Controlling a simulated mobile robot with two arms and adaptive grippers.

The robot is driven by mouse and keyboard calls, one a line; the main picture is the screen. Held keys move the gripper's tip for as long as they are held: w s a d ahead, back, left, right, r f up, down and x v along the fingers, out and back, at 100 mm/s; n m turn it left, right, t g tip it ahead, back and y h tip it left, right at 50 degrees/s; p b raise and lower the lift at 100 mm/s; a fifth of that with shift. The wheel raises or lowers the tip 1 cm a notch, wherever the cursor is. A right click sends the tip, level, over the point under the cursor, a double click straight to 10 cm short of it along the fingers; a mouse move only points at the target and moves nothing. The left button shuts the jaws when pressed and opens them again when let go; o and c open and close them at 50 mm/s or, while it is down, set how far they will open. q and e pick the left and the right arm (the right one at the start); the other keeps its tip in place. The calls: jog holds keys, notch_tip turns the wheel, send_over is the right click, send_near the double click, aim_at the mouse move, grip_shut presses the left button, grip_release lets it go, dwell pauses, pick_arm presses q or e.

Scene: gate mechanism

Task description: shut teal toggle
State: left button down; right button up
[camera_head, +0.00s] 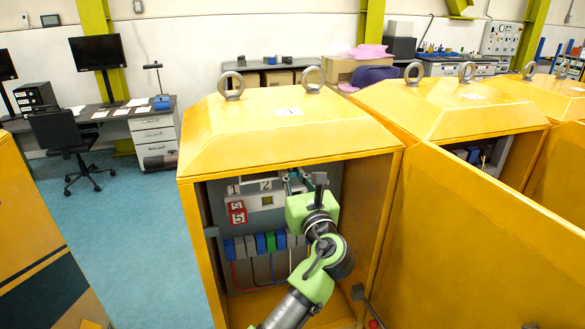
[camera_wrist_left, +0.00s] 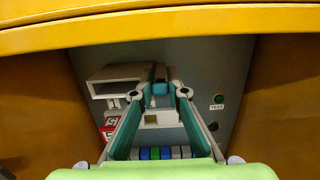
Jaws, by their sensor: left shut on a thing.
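The teal toggle (camera_wrist_left: 160,88) shows as a small teal piece between the fingertips in the left wrist view, on a grey unit of the cabinet's back panel. My left gripper (camera_wrist_left: 160,76) is shut on it, and the fingers hide most of its sides. How far the toggle is tilted I cannot tell. In the head view my left gripper (camera_head: 294,180) reaches into the open yellow cabinet (camera_head: 285,130), at the upper part of the panel. Its green body hides the toggle there. My right gripper is not in view.
A red numbered block (camera_head: 237,213) sits left of the gripper. A row of blue, green and grey switches (camera_head: 250,244) lies below. The cabinet's roof and side walls close in around the arm. The open yellow door (camera_head: 470,250) stands to the right.

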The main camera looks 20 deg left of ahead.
pick_arm(q)
jog(key=shift+w+a+r+g+h, duration=0.2)
jog(key=shift+r+g+h, duration=0.4)
jog(key=shift+g, duration=0.4)
jog(key=shift+w, duration=0.1)
jog(key=c, duration=2)
grip_release()
jog(key=shift+o, duration=0.2)
jog(key=shift+d, duration=0.15)
jog(key=v, duration=0.7)
jog(key=shift+s, duration=0.2)
